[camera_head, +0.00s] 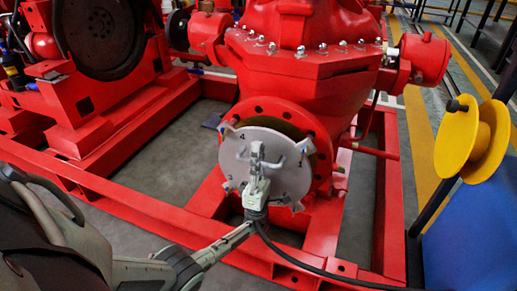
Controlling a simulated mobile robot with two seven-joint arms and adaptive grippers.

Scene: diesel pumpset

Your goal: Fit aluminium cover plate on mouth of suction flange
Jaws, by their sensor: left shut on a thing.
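The round aluminium cover plate (240,168) has several lugs around its rim and printed numbers. My left gripper (257,168) is shut on it near its middle, from the front. The red suction flange (322,160) with bolt holes is behind the plate, on the red pump casing. The plate covers most of the flange mouth and sits a little to the left of it. A dark gap shows at the upper right between plate and flange. I cannot tell whether they touch. My right gripper is not in view.
The red base frame (130,210) runs around the pump below the flange. An engine with a dark wheel (100,35) stands at the left. Yellow discs (472,140) stand above a blue surface (475,240) at the right. A black cable (310,268) hangs from my left arm.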

